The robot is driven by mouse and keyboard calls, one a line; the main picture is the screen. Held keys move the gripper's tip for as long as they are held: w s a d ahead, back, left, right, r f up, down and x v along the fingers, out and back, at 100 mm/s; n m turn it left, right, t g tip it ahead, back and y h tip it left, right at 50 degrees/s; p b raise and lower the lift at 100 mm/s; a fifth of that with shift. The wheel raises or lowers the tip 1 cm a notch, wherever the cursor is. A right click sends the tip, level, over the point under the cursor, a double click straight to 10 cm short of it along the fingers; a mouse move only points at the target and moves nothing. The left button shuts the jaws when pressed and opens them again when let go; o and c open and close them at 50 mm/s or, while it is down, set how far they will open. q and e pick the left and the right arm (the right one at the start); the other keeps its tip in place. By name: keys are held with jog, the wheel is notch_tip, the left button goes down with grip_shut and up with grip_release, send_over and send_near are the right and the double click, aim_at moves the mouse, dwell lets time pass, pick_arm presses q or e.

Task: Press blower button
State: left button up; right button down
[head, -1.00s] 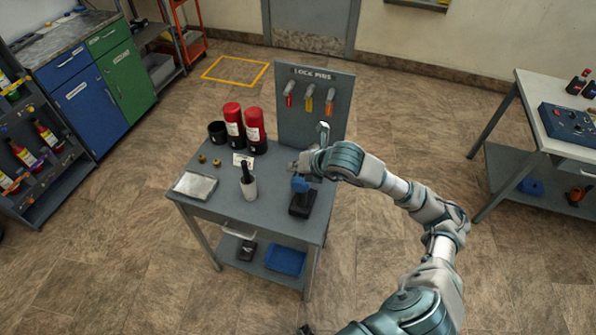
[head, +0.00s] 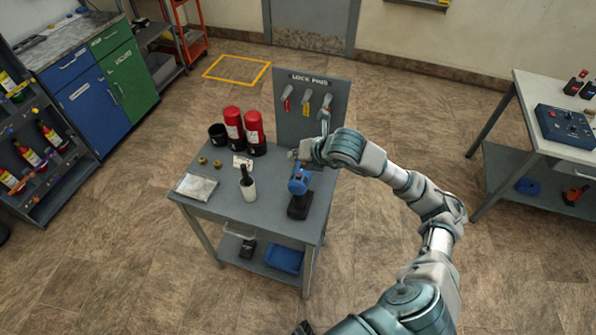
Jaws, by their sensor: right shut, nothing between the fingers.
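The blower looks to be the blue tool with a black base (head: 299,186), standing upright at the right side of the small grey table (head: 262,205). Its button is too small to make out. My right gripper (head: 305,151) is shut and empty, just beyond the top of the blue tool in the head view. I cannot tell whether it touches the tool. My left gripper is not in view.
A lock pins board (head: 313,103) rises behind my right gripper. Another table (head: 560,143) is at right.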

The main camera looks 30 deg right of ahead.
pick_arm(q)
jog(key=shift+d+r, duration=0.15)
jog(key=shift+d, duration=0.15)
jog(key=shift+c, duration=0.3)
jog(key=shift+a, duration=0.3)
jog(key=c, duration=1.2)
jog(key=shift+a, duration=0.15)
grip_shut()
